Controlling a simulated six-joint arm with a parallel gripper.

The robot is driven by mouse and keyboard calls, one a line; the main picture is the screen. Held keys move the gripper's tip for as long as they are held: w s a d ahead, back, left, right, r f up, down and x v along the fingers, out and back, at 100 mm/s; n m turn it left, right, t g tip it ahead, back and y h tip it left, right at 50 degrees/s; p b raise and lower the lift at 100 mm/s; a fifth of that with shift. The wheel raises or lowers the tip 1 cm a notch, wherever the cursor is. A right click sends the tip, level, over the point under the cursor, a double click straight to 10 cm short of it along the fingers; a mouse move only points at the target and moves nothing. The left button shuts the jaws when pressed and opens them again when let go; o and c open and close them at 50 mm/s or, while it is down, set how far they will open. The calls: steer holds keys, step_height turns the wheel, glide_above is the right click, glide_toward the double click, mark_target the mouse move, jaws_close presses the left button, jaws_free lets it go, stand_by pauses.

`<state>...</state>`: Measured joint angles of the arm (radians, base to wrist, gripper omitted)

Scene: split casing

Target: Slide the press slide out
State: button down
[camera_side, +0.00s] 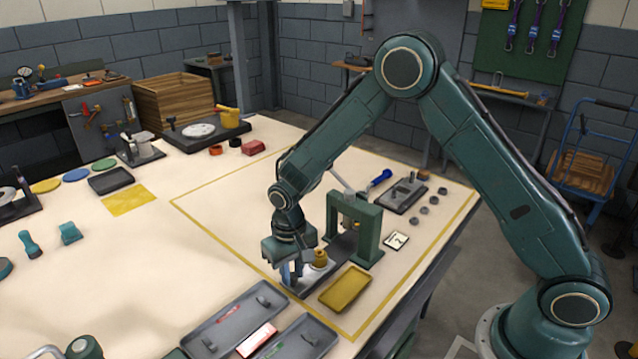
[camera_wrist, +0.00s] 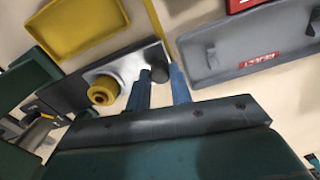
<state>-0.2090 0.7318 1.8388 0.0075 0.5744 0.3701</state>
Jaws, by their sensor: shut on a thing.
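The press (camera_side: 371,232) is a green frame on the right half of the table, with a lever at its top. The press slide (camera_side: 312,282) is a long dark strip with a bright metal plate at its outer end, and it reaches out of the frame's front. In the wrist view the slide (camera_wrist: 72,96) runs from the green frame at left to my fingers. A brass-yellow round part (camera_wrist: 104,90) stands on the bright plate. My gripper (camera_side: 291,275) points down at the slide's outer end. In the wrist view its blue fingers (camera_wrist: 160,74) are shut on the slide's dark round knob.
A yellow tray (camera_side: 345,288) lies close beside the slide. Two grey trays (camera_side: 236,318) with handles lie near the table's front edge. A card marked 2 (camera_side: 396,241), a grey fixture (camera_side: 403,194) and several small round parts lie right of the press.

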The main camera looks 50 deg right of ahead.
steer(key=shift+a, duration=0.35)
steer(key=c, duration=1.3)
jaws_free()
steer(key=shift+o, duration=0.2)
steer(key=shift+d, duration=0.1)
steer(key=shift+r, duration=0.15)
step_height(320, 180, up, 14)
steer(key=shift+f, duration=0.2)
steer(key=shift+r, duration=0.1)
